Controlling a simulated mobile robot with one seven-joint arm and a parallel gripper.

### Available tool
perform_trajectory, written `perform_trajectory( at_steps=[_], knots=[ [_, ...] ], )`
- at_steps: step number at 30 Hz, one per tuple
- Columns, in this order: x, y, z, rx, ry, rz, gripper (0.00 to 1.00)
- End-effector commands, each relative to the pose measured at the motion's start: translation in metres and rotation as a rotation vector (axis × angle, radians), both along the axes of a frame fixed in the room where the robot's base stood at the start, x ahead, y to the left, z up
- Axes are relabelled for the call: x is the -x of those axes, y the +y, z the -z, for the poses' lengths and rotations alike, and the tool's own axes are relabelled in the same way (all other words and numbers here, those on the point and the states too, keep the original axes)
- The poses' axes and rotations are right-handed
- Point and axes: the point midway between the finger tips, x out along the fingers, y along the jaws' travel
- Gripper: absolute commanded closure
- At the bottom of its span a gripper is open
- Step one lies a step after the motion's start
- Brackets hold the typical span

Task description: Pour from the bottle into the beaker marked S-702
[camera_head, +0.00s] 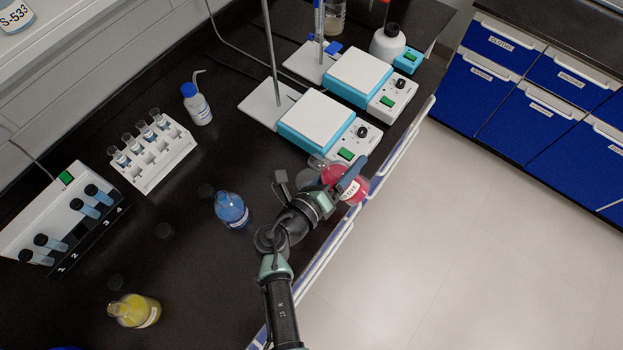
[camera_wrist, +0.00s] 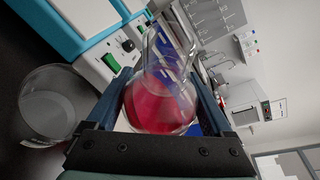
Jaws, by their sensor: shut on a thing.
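My gripper (camera_head: 320,180) is shut on a glass bottle of red liquid (camera_head: 356,188), near the front edge of the bench. The bottle's label reads partly as "DYE". In the wrist view the bottle (camera_wrist: 160,100) sits between both fingers, its clear neck leaning up; the red liquid stays inside. A clear, empty-looking glass beaker (camera_wrist: 48,105) stands on the dark bench left of the gripper in the wrist view. In the head view it (camera_head: 308,178) is mostly hidden behind my gripper. No S-702 mark is readable on it.
Two hotplate stirrers (camera_head: 318,118) with metal rods stand just beyond the gripper. A blue bottle (camera_head: 232,210) and yellow bottle (camera_head: 140,311) stand left. A tube rack (camera_head: 153,155) is farther back. A shelf beaker (camera_head: 15,18) reads S-533. Floor lies right of the bench edge.

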Motion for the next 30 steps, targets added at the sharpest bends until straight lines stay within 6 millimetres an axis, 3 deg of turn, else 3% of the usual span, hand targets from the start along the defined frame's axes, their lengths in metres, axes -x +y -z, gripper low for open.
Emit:
perform_trajectory(
  at_steps=[30],
  knots=[
    [0.0,-0.0022,-0.0001,0.059,0.015,0.0,1.0]
  ],
)
